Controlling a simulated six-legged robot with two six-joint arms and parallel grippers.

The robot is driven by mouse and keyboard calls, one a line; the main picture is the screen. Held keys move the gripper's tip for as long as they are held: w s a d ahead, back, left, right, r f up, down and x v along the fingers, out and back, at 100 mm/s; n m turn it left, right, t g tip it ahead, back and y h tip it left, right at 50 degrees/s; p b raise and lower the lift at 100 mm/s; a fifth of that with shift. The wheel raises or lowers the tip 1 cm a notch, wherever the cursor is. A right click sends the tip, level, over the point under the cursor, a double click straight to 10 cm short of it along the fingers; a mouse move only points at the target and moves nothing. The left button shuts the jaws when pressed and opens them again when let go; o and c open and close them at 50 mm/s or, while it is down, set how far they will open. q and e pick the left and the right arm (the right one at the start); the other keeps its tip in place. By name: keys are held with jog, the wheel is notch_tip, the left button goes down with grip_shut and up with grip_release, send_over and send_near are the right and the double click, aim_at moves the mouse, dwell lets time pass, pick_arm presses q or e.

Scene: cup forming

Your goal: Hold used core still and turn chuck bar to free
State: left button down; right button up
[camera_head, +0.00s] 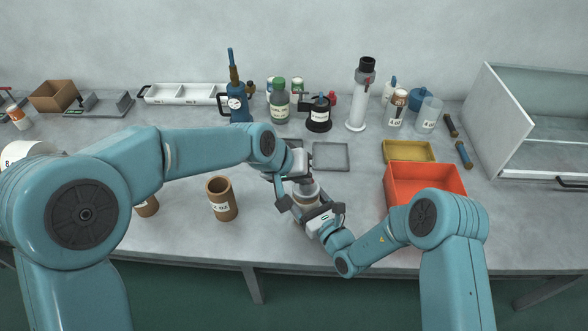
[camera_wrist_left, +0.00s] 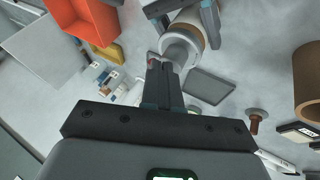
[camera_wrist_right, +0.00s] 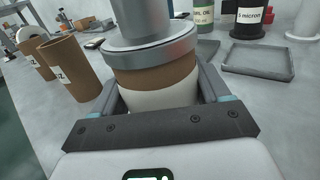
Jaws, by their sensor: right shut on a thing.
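The used core (camera_wrist_right: 155,75), a brown tube with a white lower band, stands between the fingers of my right gripper (camera_wrist_right: 160,98), which is shut on it. The grey chuck (camera_wrist_right: 150,50) sits in the core's top; it also shows in the left wrist view (camera_wrist_left: 180,45). In the head view the core (camera_head: 306,202) is partly hidden by both grippers. My left gripper (camera_wrist_left: 165,72) is beside the chuck with its fingers together and nothing clearly between them. A small reddish tip shows by its fingertips; I cannot tell whether it is the chuck bar.
A brown labelled tube (camera_head: 222,198) stands left of the grippers. A flat grey tray (camera_head: 330,156) lies just behind. An orange bin (camera_head: 425,178) and a yellow tray (camera_head: 408,151) are at the right. Bottles, including a green-capped one (camera_head: 279,101), line the back.

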pick_arm(q)
jog(key=shift+w+a, duration=0.2)
jog(key=shift+w, duration=0.45)
pick_arm(e)
jog(key=shift+r, duration=0.1)
pick_arm(q)
jog(key=shift+a, duration=0.25)
pick_arm(e)
jog(key=shift+d, duration=0.1)
pick_arm(q)
jog(key=s+f+v, duration=0.1)
jog(key=s+v, duration=0.1)
jog(key=v, duration=1)
jog(key=shift+s, duration=0.4)
jog(key=shift+d+r, duration=0.15)
jog(key=shift+d, duration=0.05)
